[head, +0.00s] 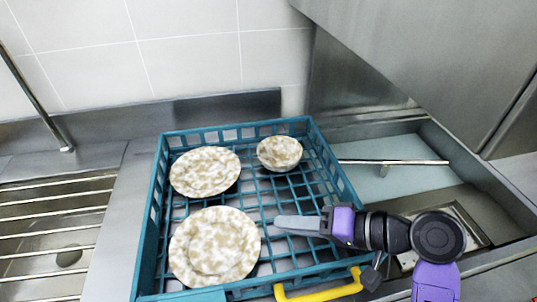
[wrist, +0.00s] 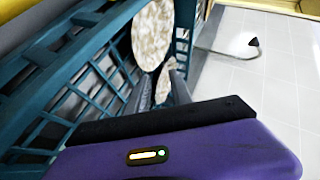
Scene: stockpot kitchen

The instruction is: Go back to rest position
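My gripper (head: 277,223) is over the right part of the teal rack (head: 340,183), with its fingers pointing left. In the wrist view its two grey fingers (wrist: 163,88) stand apart with a gap between them, so it looks open and empty. Two mottled beige-and-white plates lie in the rack: one at the back left (head: 205,172) and one at the front left (head: 215,246). A smaller mottled bowl (head: 279,152) sits at the back right of the rack, apart from my gripper.
A yellow handle (head: 318,290) is at the rack's front edge, below my arm. A sink basin (head: 400,180) with a metal bar (head: 395,162) lies right of the rack. A slatted metal drainer (head: 50,225) is at left. A steel hood (head: 430,50) overhangs the right side.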

